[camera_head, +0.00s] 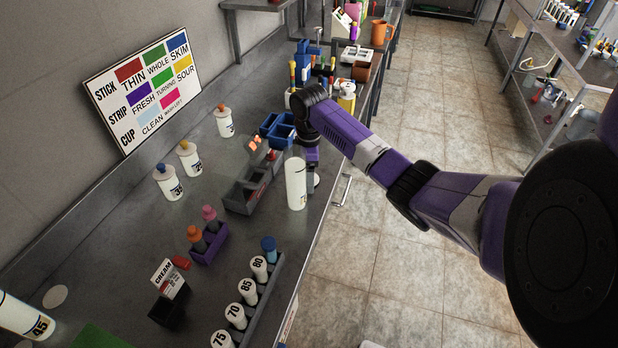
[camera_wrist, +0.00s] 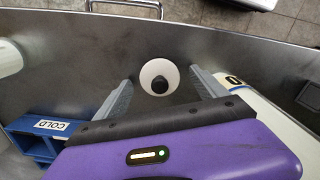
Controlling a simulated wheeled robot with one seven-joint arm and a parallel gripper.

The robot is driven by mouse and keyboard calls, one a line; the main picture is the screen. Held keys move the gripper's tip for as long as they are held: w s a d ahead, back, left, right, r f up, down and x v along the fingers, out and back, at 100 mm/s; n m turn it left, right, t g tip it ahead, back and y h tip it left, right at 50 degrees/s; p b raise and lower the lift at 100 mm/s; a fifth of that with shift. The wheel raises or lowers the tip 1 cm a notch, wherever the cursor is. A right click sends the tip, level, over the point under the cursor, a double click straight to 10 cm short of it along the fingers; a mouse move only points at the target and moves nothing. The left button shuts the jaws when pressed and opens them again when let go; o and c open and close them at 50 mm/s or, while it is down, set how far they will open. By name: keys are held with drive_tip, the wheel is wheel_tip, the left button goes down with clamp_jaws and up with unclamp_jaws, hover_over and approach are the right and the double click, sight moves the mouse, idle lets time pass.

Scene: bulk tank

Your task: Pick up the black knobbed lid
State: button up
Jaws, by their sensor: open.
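The black knobbed lid (camera_wrist: 147,76) is a small white disc with a black knob in its middle. It lies on the metal bench top. In the wrist view it sits between the two grey fingers of my gripper (camera_wrist: 160,78), which are open and spread to either side without visible contact. In the head view my gripper (camera_head: 311,178) points down near the bench's front edge, and only a pale sliver of the lid (camera_head: 317,180) shows beside it. How high the fingers are above the lid is hard to tell.
A tall white cylinder (camera_head: 296,184) stands close beside my gripper, near the right finger in the wrist view. A blue box labelled COLD (camera_wrist: 42,128) is on the other side. A grey tray (camera_head: 240,195) lies behind. The bench edge and rail (camera_head: 342,190) are close.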

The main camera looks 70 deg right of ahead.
drive_tip(key=c, duration=1.4)
drive_tip(key=shift+r, duration=0.15)
